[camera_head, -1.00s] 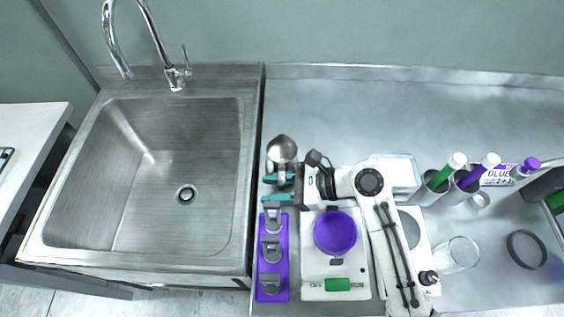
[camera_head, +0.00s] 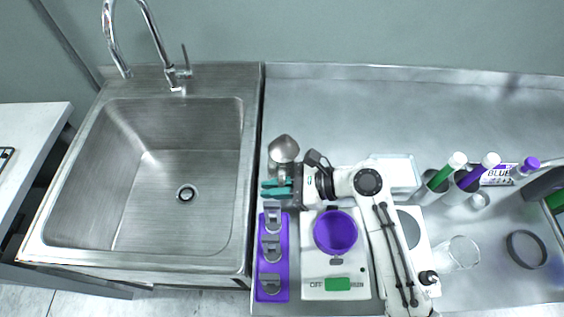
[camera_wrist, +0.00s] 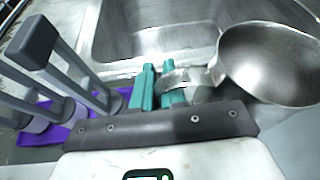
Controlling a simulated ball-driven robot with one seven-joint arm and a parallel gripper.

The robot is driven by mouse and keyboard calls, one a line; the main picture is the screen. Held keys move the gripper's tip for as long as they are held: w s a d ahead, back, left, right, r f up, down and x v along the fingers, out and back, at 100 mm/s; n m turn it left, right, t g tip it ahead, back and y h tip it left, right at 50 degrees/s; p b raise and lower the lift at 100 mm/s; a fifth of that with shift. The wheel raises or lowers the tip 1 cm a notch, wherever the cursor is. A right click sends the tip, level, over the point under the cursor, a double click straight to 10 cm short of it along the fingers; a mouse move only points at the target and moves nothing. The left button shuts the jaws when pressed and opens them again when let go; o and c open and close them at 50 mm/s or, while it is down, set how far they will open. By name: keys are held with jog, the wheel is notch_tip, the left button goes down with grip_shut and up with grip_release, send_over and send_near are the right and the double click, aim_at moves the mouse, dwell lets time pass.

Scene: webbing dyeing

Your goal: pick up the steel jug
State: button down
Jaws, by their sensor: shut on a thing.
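The steel jug (camera_head: 284,148) stands on the steel counter just right of the sink, and it fills the right of the wrist view (camera_wrist: 268,62). My gripper (camera_head: 278,187) reaches it from the right, its teal fingers pointing left. In the wrist view the teal fingertips (camera_wrist: 160,88) are close together around the jug's handle (camera_wrist: 186,78). I cannot tell whether the jug's base touches the counter.
The sink (camera_head: 150,170) is to the left. The counter behind is clear.

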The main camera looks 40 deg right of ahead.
jog(key=shift+r, duration=0.15)
dwell(0.3)
jog(key=shift+r, duration=1.5)
jog(key=s+d+r+p, duration=0.2)
jog(key=s+r+p, duration=0.1)
jog(key=s+r, duration=0.2)
jog(key=s+d+r+p, duration=0.3)
jog(key=s+r, duration=0.1)
jog(key=s, duration=0.3)
jog(key=shift+s+d+r, duration=0.3)
jog(key=shift+r, duration=0.05)
jog(key=shift+r, duration=0.1)
dwell(0.5)
